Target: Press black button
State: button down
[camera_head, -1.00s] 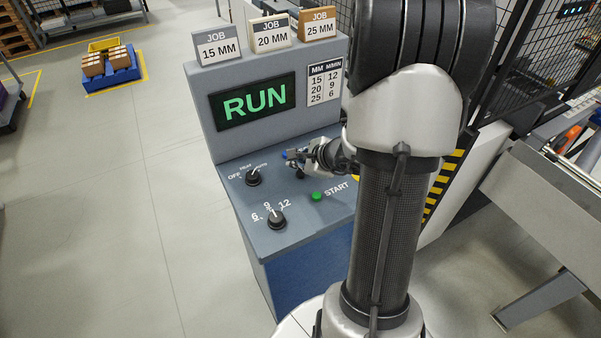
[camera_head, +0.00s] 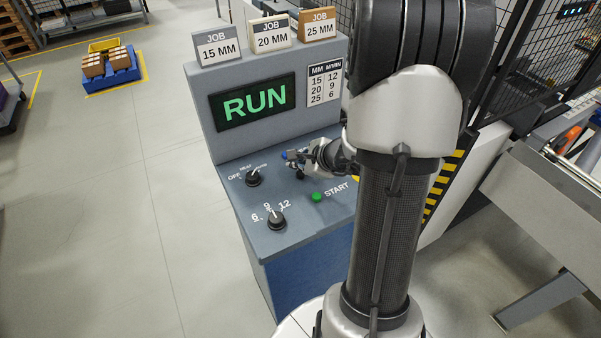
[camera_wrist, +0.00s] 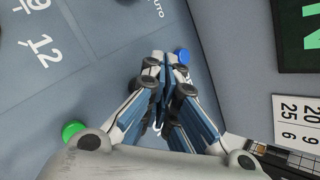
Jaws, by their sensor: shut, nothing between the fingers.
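My gripper (camera_head: 291,161) is over the control panel (camera_head: 238,212), and its fingers are closed together and empty. In the wrist view the fingertips (camera_wrist: 165,60) are beside a blue button (camera_wrist: 183,55). No black button shows clearly; my fingers and arm hide part of the panel. Two black knobs show in the head view: one by the OFF label (camera_head: 253,177) and one by the 6, 9, 12 marks (camera_head: 276,220). The green START button (camera_head: 317,196) also shows in the wrist view (camera_wrist: 72,130). Whether my fingers touch the panel, I cannot tell.
The upright screen (camera_head: 254,101) reads RUN. A size chart (camera_head: 325,83) is beside it, and three JOB cards stand on top. Part of my arm blocks the panel's right side.

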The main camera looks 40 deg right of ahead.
aim_at(298, 175)
jog(key=shift+f, duration=0.15)
jog(key=shift+f+b, duration=0.3)
jog(key=shift+b, duration=0.35)
jog(key=shift+f+b, duration=0.45)
jog(key=shift+b, duration=0.2)
dwell(0.4)
dwell(0.3)
jog(key=shift+r+p, duration=0.6)
jog(key=shift+r, duration=0.3)
jog(key=shift+r, duration=0.1)
notch_tip(298, 175, up, 5)
jog(key=p, duration=0.3)
jog(key=shift+p, duration=0.4)
